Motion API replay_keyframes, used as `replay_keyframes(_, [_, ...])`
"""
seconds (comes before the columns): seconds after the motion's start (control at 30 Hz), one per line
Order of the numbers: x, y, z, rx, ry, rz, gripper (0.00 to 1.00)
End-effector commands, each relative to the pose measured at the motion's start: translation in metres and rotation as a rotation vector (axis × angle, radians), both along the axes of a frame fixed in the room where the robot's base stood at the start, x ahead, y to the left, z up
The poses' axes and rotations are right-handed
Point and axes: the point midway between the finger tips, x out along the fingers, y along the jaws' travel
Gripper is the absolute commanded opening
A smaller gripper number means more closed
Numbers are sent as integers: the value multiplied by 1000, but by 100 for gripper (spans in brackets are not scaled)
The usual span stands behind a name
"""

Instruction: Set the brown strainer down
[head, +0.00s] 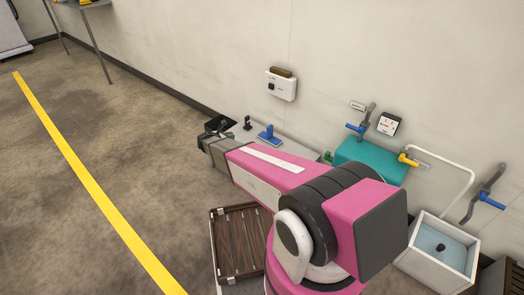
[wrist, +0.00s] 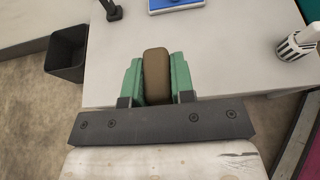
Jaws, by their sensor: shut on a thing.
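The brown strainer (wrist: 157,68) is a rounded brown block in the wrist view. My gripper (wrist: 157,80) is shut on it, with one green finger on each side. The strainer appears over the near part of the pale table (wrist: 112,80); I cannot tell how high it is above the top or whether it touches it.
A black bin (wrist: 66,55) stands left of the table. A blue item (head: 268,135) and a black stand (head: 248,123) are on its top. A white striped item (wrist: 297,42) is at right. A slatted crate (head: 235,240) and white sink (head: 432,264) stand nearer.

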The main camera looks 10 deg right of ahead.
Motion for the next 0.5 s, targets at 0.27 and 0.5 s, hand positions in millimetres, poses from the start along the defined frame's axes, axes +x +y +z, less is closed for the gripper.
replay_keyframes(0.27, [18, -19, -28, 0, 0, -3, 0])
replay_keyframes(0.5, [44, -60, -57, 0, 0, -3, 0])
